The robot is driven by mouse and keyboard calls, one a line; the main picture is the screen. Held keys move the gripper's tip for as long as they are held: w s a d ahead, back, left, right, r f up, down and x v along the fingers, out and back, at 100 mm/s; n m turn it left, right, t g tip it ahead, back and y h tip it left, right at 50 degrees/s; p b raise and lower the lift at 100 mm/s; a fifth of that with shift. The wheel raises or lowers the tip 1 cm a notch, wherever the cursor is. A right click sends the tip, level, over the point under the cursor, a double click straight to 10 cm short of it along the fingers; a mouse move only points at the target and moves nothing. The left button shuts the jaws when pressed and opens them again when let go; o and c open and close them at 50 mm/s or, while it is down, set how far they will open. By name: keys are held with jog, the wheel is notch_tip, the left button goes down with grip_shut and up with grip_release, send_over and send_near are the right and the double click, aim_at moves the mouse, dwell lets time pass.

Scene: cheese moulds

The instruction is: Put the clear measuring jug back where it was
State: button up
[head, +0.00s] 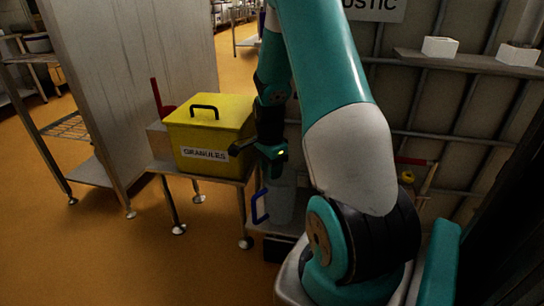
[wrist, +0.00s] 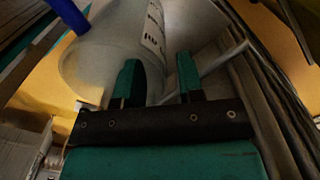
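The clear measuring jug (head: 281,203) with a blue handle (head: 259,207) is low down, right of the yellow bin's table, and looks upright. My gripper (head: 272,158) is just above it, pointing down. In the wrist view the jug (wrist: 105,50) fills the upper left, with dark scale marks on its side and its blue handle (wrist: 66,14) at the top left. My gripper (wrist: 160,82) has its two green fingers clearly apart. The left finger overlaps the jug near its rim and the right finger is beyond its right side. I cannot tell whether either touches it.
A yellow bin (head: 208,133) marked GRANULES stands on a metal table (head: 232,179) just left of my gripper. A pale panel (head: 128,75) stands behind at left. A wall shelf (head: 470,62) with white blocks is at right. Open orange floor lies at left.

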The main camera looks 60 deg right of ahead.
jog(key=shift+f+b, duration=0.3)
jog(key=shift+f, duration=1.25)
jog(key=shift+s, duration=0.1)
grip_shut()
jog(key=shift+w+d+p, duration=0.6)
jog(key=shift+w+d, duration=0.6)
jog(key=shift+d, duration=0.1)
grip_release()
